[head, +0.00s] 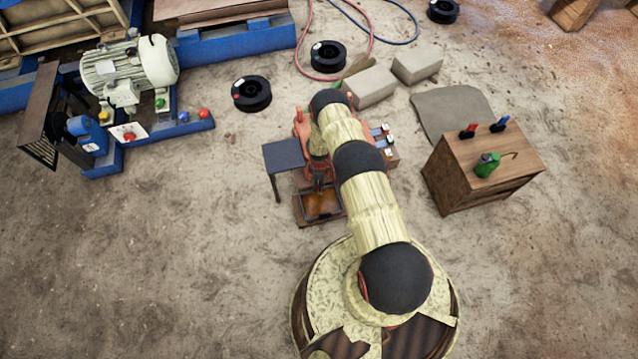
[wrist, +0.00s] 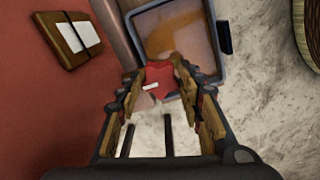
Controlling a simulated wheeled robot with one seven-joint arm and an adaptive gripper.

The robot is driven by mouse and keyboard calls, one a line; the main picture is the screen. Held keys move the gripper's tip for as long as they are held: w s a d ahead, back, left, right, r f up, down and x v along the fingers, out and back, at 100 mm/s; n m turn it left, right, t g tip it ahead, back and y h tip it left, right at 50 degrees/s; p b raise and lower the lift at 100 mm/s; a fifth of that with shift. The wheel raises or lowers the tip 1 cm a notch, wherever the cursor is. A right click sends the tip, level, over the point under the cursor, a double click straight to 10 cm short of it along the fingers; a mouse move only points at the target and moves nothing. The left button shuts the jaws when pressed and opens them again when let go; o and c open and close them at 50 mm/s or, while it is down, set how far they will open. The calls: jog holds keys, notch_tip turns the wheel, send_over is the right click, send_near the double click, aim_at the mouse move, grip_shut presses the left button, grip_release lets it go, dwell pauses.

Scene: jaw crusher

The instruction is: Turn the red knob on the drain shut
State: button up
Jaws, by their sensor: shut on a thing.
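The red knob (wrist: 160,75) shows in the wrist view between the fingertips of my gripper (wrist: 156,82). The jaws are shut on it, one finger on each side. A small white mark lies just below the knob in the picture. The drain's pipe behind the knob is mostly hidden. A tray with orange-brown liquid or residue (wrist: 188,14) lies just beyond the knob; it also shows in the head view (head: 301,213). In the head view my arm covers the knob and most of the gripper.
The machine's red body (wrist: 50,120) fills the left of the wrist view, with a labelled brown plate (wrist: 66,40). In the head view, a grey side table (head: 284,154) stands left of the arm and a wooden cabinet (head: 465,180) right. Open ground lies lower left.

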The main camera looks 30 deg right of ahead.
jog(key=m, duration=0.4)
jog(key=shift+m, duration=0.4)
jog(key=m, duration=0.9)
jog(key=shift+a, duration=0.1)
jog(key=shift+m, duration=2)
jog(key=o, duration=1.2)
jog(key=shift+c, duration=0.2)
